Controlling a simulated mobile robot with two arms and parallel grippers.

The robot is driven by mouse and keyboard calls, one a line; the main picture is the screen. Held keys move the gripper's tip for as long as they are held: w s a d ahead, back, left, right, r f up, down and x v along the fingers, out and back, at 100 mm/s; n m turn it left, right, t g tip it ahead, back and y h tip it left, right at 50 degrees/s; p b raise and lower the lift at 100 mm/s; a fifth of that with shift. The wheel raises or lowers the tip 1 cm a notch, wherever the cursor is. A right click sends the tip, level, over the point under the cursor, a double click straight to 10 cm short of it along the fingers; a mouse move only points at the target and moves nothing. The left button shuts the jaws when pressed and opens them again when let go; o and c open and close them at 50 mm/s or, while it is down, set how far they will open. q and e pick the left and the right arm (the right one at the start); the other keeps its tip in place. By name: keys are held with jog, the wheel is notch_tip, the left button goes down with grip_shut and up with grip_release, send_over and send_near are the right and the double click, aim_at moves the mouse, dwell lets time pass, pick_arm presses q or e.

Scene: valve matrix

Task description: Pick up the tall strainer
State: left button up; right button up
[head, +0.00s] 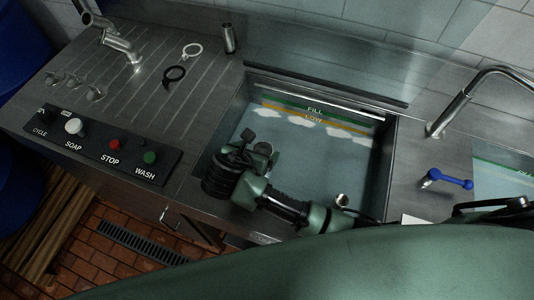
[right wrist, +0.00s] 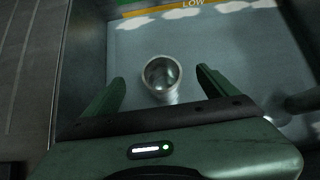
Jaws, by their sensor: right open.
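A hollow metal cylinder (right wrist: 162,75), probably the tall strainer, stands in the sink basin in the right wrist view, its open round top facing the camera. My right gripper (head: 254,148) is open over the left part of the basin in the head view. In the right wrist view the cylinder shows between its two spread fingers, apart from both. In the head view, the gripper partly covers a round grey shape there. Another small metal cylinder (head: 342,200) shows near the basin's front right. A slim metal cylinder (head: 229,38) stands on the drainboard. My left gripper is not seen.
The sink basin (head: 389,160) has raised walls and FILL and LOW bands at its back. A white ring (head: 192,51) and a black ring (head: 174,74) lie on the drainboard. A button panel (head: 128,147) is at left; a blue-handled valve (head: 450,179) is at right.

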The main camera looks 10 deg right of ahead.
send_near(263, 147)
notch_tip(263, 147, down, 3)
jog(key=s, duration=0.2)
jog(key=x, duration=0.7)
jog(key=shift+w+d+f, duration=0.1)
jog(key=shift+f, duration=0.3)
jog(key=shift+w+d+f, duration=0.15)
jog(key=shift+w+f, duration=0.1)
jog(key=shift+f, duration=0.05)
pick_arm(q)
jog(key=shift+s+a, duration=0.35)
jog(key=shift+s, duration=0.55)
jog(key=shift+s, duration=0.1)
pick_arm(e)
jog(key=shift+c, duration=0.4)
jog(key=c, duration=1.5)
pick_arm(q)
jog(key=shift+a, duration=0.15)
pick_arm(e)
jog(key=shift+c, duration=0.4)
jog(key=shift+r, duration=0.2)
